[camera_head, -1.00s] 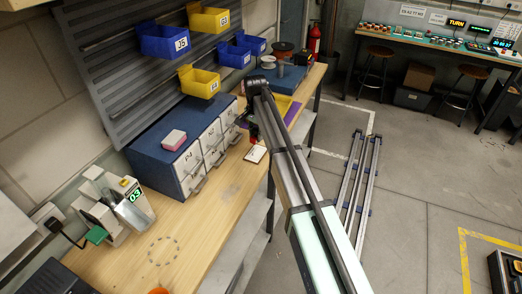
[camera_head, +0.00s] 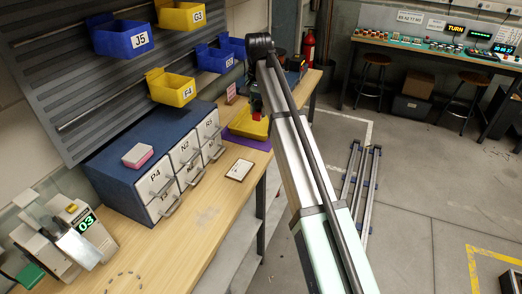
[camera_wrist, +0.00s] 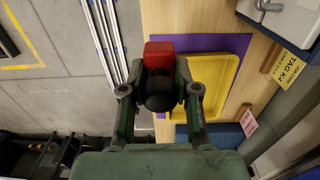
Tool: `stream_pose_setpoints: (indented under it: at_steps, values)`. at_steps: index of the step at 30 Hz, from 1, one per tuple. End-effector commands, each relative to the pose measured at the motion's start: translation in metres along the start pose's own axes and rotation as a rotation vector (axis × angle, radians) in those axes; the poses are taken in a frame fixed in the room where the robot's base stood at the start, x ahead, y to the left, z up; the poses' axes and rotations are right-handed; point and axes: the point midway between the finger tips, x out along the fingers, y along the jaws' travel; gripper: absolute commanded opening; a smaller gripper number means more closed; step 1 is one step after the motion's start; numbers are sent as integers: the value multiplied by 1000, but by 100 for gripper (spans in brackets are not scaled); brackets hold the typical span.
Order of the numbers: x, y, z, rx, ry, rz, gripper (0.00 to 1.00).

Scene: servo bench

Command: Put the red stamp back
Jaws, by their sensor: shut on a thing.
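The red stamp shows in the wrist view as a red block (camera_wrist: 158,50) with a round black knob (camera_wrist: 160,94). My gripper (camera_wrist: 160,88) is shut on the stamp, with a finger on either side of the knob. In the head view a bit of the red stamp (camera_head: 256,115) shows under my gripper, partly hidden by my arm. A yellow tray (camera_wrist: 228,72) lies on a purple mat (camera_wrist: 246,42) on the bench; in the wrist view it is just right of the stamp and its visible floor looks empty. The stamp appears to be above the bench near the tray.
A blue drawer unit (camera_head: 111,151) with labelled white drawers stands on the bench, a pink-and-white block (camera_head: 138,156) on top. A framed card (camera_head: 239,170) lies in front. Blue and yellow bins (camera_head: 181,16) hang above. A yellow tag (camera_wrist: 292,63) and pink card (camera_wrist: 249,123) stand beyond the tray.

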Motion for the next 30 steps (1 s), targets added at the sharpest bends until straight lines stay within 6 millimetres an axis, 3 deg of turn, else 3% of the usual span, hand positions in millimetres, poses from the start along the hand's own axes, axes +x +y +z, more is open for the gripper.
stream_pose_setpoints:
  at_steps: [15, 30]
  values:
    - [118, 1, 1, 2, -2, 1, 8]
    - [165, 0, 0, 2, -2, 1, 8]
